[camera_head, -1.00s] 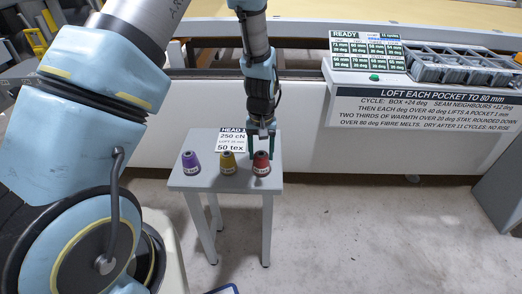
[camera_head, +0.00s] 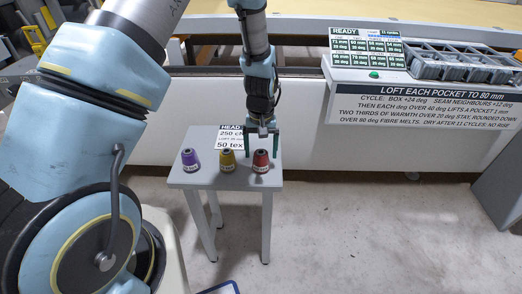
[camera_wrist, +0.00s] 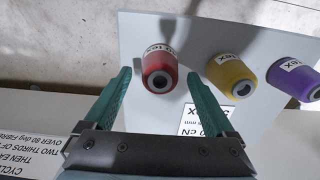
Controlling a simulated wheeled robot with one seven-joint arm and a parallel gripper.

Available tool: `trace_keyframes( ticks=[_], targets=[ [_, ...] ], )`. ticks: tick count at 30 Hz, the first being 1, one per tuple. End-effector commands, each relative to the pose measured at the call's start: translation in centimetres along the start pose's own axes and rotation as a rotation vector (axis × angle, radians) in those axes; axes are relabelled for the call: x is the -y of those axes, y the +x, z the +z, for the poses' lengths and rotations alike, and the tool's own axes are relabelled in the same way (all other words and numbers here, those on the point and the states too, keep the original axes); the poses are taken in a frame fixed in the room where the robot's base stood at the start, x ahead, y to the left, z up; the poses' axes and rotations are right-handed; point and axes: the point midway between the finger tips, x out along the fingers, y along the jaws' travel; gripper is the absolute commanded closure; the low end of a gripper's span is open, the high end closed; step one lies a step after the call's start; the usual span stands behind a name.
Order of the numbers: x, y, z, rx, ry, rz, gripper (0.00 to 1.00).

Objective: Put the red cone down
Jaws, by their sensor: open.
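The red cone (camera_head: 261,160) stands upright on the small grey table (camera_head: 190,179), at the right end of a row of cones. In the wrist view the red cone (camera_wrist: 160,70) sits ahead of and between the fingertips, with a gap on either side. My gripper (camera_head: 262,150) is open and empty, just behind and above the cone. Its green fingers also show in the wrist view (camera_wrist: 158,78). The cone is not held.
A yellow cone (camera_head: 227,160) and a purple cone (camera_head: 190,160) stand left of the red one. A printed card (camera_head: 231,138) is at the table's back. The white machine (camera_head: 300,105) rises behind. Bare floor lies to the right.

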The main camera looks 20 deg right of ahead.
Motion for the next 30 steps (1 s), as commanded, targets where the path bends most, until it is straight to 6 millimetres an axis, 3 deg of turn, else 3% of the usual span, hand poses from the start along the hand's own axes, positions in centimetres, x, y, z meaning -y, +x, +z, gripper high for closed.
trace_keyframes(
  ticks=[5, 15, 21, 30],
  targets=[
    [-0.1, -1.8, -0.1, -0.004, 0.001, 0.002, 0.11],
    [-0.1, -8.2, -0.1, -0.006, 0.001, 0.002, 0.11],
    [-0.1, -11.0, -0.1, -0.003, 0.0, 0.002, 0.11],
    [0.1, -12.2, 0.0, 0.0, -0.001, 0.0, 0.11]
  ],
)
